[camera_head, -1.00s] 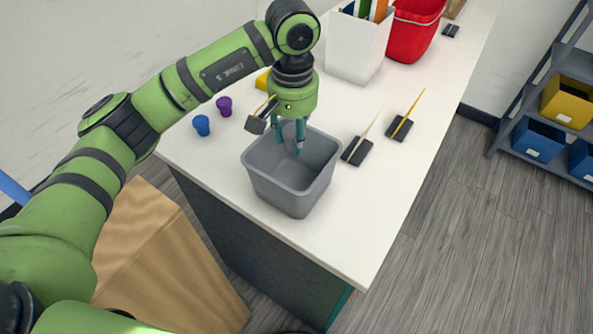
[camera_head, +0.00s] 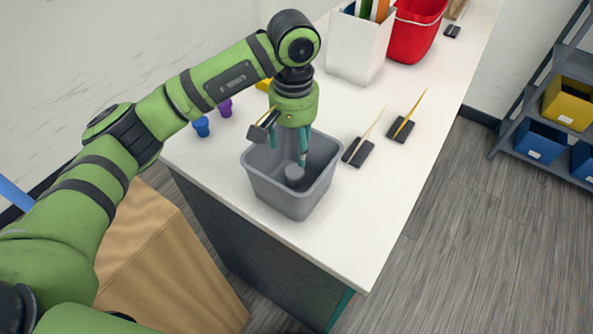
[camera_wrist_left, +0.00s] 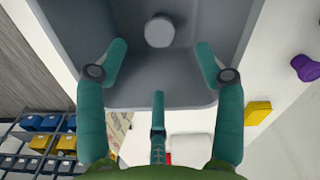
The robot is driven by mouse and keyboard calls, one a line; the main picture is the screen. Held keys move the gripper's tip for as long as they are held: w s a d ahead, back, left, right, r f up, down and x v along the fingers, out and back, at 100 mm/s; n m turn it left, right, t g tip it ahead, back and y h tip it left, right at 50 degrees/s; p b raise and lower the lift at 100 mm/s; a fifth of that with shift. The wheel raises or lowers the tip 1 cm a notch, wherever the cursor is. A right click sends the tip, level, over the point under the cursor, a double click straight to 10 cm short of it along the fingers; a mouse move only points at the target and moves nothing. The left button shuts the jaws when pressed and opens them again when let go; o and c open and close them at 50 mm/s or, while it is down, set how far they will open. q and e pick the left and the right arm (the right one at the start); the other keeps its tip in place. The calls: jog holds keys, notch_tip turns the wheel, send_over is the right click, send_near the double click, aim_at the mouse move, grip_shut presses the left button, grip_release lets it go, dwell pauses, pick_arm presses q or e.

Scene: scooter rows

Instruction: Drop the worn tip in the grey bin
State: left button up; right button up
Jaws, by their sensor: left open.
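The worn tip, a short grey cylinder (camera_head: 294,173), is inside the grey bin (camera_head: 262,184), on its floor as far as I can tell. In the left wrist view the tip (camera_wrist_left: 159,31) shows as a grey round piece against the bin's inside (camera_wrist_left: 208,20). My left gripper (camera_head: 288,153) points down into the bin's opening, above the tip. In the left wrist view its teal fingers (camera_wrist_left: 160,48) are spread apart with nothing held between them. My right gripper is in neither view.
Blue (camera_head: 201,126) and purple (camera_head: 225,107) pieces stand left of the bin, with a yellow piece (camera_head: 264,84) behind. Two dark blocks with thin sticks (camera_head: 358,153) (camera_head: 400,130) lie right of it. A white container (camera_head: 357,48) and red bucket (camera_head: 414,30) stand farther back. The near countertop is clear.

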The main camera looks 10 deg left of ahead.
pick_arm(q)
notch_tip(320, 180, up, 12)
dwell(0.4)
dwell(0.4)
